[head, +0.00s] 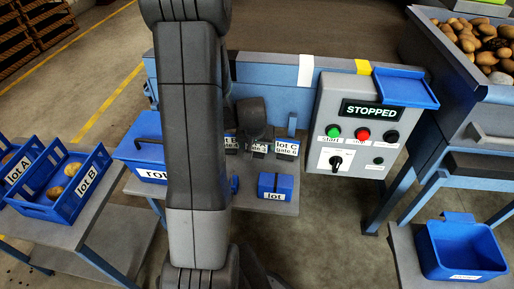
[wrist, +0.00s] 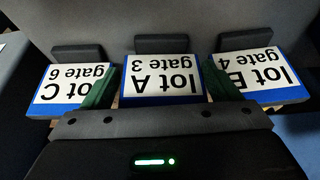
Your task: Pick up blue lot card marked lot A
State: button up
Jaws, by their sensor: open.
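The blue lot A card (wrist: 160,98) has a white label reading "lot A gate 3" and sits in the middle of a row of three, upside down in the wrist view. My gripper (wrist: 161,74) is open, with one green-padded finger on each side of this card. I cannot tell whether the fingers touch it. In the head view my gripper (head: 252,125) is over the row and partly hides the lot A card. The lot C card (wrist: 72,84) is on the left and the lot B card (wrist: 258,78) on the right in the wrist view.
Dark holder tabs (wrist: 161,44) stand behind the cards. A blue box labelled "lot" (head: 275,186) is on the shelf below. The control panel (head: 350,130) reads STOPPED, right of the row. Blue lot crates (head: 62,205) are at left, and a blue bin (head: 462,248) is lower right.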

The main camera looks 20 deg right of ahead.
jog(key=shift+x, duration=1.15)
jog(key=c, duration=0.6)
jog(key=shift+r, duration=0.1)
